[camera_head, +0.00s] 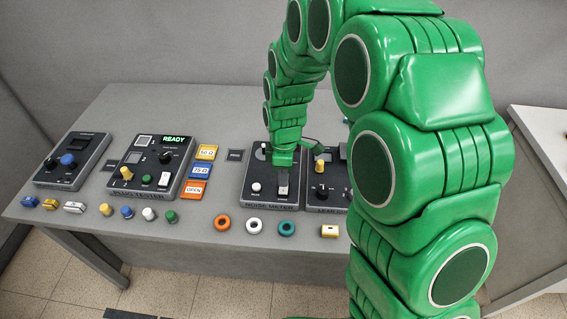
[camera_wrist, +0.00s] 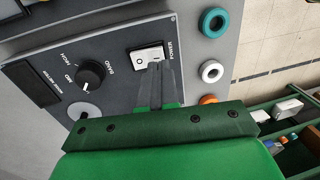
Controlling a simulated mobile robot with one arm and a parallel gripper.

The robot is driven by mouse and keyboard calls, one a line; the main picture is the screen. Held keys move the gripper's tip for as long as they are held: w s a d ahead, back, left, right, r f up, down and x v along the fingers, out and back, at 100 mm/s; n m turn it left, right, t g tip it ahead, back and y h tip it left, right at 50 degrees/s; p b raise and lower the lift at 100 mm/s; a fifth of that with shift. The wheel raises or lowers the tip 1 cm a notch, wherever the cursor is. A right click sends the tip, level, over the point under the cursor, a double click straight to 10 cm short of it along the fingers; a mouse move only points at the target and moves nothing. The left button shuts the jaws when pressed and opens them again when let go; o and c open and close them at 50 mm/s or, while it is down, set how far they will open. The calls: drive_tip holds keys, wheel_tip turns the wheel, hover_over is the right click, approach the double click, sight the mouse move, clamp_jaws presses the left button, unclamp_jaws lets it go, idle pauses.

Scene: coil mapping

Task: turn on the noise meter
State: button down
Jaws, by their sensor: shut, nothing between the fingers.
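The noise meter is a dark panel (camera_head: 257,197) on the table, below and around my gripper in the head view. Its panel also fills the upper left of the wrist view (camera_wrist: 110,47). The white rocker power switch (camera_wrist: 147,54), labelled POWER, shows an O mark; its tilt is hard to tell. My gripper (camera_wrist: 158,68) is shut and empty, its fingertips at the near edge of the switch; I cannot tell whether they touch it. In the head view my gripper (camera_head: 284,182) hangs over the switch. The meter's small display (camera_wrist: 32,84) is dark.
Orange, white and teal rings (camera_head: 254,226) lie along the table's front. A tester reading READY (camera_head: 150,167) stands left; another panel (camera_head: 322,190) adjoins on the right.

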sight(283, 192)
drive_tip(key=shift+s+f, duration=0.2)
drive_tip(key=shift+f, duration=1)
drive_tip(key=shift+f+t, duration=0.2)
drive_tip(key=shift+t, duration=0.1)
drive_tip(key=shift+w+r, duration=0.1)
drive_tip(key=shift+w, duration=0.1)
drive_tip(key=shift+w+r, duration=0.1)
drive_tip(key=shift+w, duration=0.4)
wheel_tip(283, 192, up, 14)
drive_tip(key=s, duration=0.2)
idle(0.3)
drive_tip(key=shift+s, duration=0.1)
idle(0.3)
